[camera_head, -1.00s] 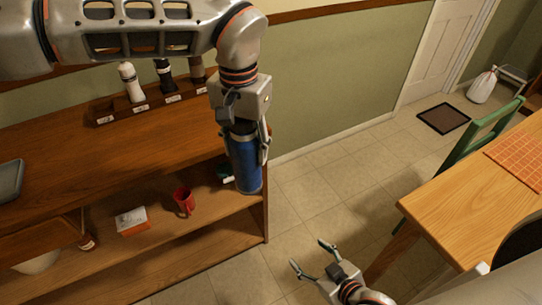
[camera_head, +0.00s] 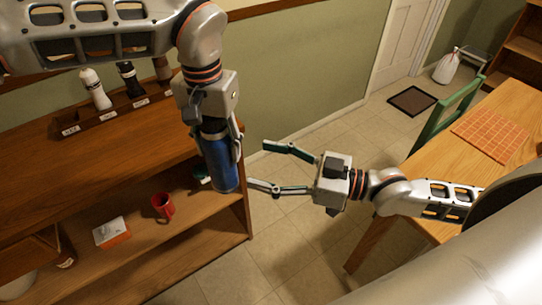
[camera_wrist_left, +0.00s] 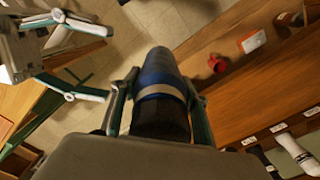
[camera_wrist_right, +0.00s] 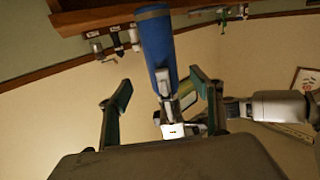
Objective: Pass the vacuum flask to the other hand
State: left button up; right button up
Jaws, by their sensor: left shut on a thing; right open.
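The blue vacuum flask (camera_head: 220,165) hangs upright from my left gripper (camera_head: 215,128), which is shut around its dark upper part. In the left wrist view the flask (camera_wrist_left: 158,75) points away between the fingers of my left gripper (camera_wrist_left: 158,115). My right gripper (camera_head: 268,168) is open and empty, to the right of the flask, its fingers pointing at it. In the right wrist view the flask (camera_wrist_right: 157,45) stands ahead of the open fingers of the right gripper (camera_wrist_right: 160,90), and not between them.
A wooden shelf unit (camera_head: 185,215) holds a red mug (camera_head: 162,205) and a white-and-orange box (camera_head: 112,232). A rack with bottles (camera_head: 97,90) stands on top. A wooden table (camera_head: 420,165) and green chair (camera_head: 450,118) are at right. The floor between is free.

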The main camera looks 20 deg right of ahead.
aim_at(215, 147)
jog(key=w+a+r, duration=0.1)
jog(key=w+a, duration=0.1)
jog(key=a, duration=0.1)
jog(key=w+a, duration=0.2)
jog(key=a, duration=0.1)
jog(key=w+a+r, duration=0.1)
jog(key=w+a, duration=0.1)
jog(key=a, duration=0.1)
jog(key=shift+w+a+r, duration=0.15)
jog(key=shift+r, duration=0.2)
dwell(0.4)
jog(key=shift+g+y, duration=0.3)
jog(key=c, duration=1.6)
pick_arm(q)
jog(key=o, duration=1.6)
pick_arm(e)
jog(key=shift+r, duration=0.1)
jog(key=shift+c, duration=0.2)
